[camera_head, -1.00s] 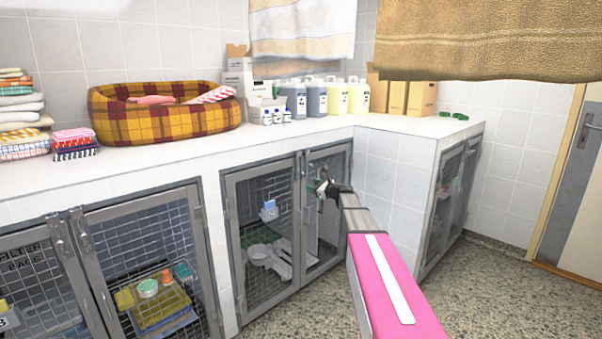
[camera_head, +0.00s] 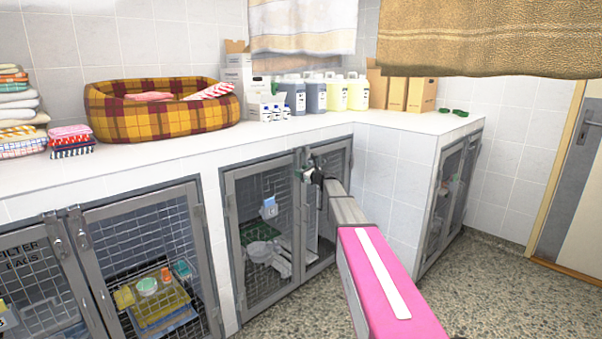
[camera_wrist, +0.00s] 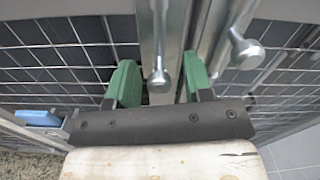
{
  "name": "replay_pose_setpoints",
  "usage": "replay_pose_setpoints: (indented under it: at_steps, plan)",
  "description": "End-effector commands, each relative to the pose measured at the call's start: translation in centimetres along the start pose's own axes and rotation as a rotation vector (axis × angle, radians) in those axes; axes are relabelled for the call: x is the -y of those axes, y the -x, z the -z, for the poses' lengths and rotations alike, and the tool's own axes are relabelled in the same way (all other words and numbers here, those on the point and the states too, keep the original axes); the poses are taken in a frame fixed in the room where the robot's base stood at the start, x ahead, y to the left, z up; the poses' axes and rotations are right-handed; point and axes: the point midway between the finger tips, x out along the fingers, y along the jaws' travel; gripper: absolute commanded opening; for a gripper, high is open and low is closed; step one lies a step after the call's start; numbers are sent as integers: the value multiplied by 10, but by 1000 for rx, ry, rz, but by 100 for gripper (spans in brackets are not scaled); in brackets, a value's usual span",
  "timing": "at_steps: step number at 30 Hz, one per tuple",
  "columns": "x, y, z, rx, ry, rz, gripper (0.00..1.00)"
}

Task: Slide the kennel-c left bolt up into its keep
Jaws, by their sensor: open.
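The kennel doors (camera_head: 265,235) in the middle of the head view are shut, and my gripper (camera_head: 314,174) is at their top where the two doors meet. In the wrist view my gripper (camera_wrist: 158,72) has its two green fingers apart. The left bolt (camera_wrist: 158,84), a metal rod with a round knob, stands between the fingers, with visible gaps on both sides. A right bolt (camera_wrist: 247,55) with a similar knob is just outside the right finger. The keep is not clearly visible. I see no letter on these doors.
The counter (camera_head: 190,150) overhangs just above the doors. Another kennel (camera_head: 150,265) stands at the left, one (camera_head: 455,195) at the right. The speckled floor is clear.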

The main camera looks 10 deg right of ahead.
Motion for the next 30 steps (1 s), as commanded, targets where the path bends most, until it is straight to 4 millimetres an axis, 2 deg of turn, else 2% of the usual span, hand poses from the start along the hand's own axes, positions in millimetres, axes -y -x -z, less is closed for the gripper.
replay_pose_setpoints:
  at_steps: [3,9,10,14,20,27,30]
  plan:
    - [0,-6,0,0,0,0,47]
    - [0,-6,0,0,0,0,47]
    - [0,-6,0,0,0,0,43]
    - [0,-6,0,0,0,0,1]
    - [0,-6,-3,1,1,0,0]
    - [6,-5,-31,2,1,0,0]
    - [7,-6,-36,2,-1,0,0]
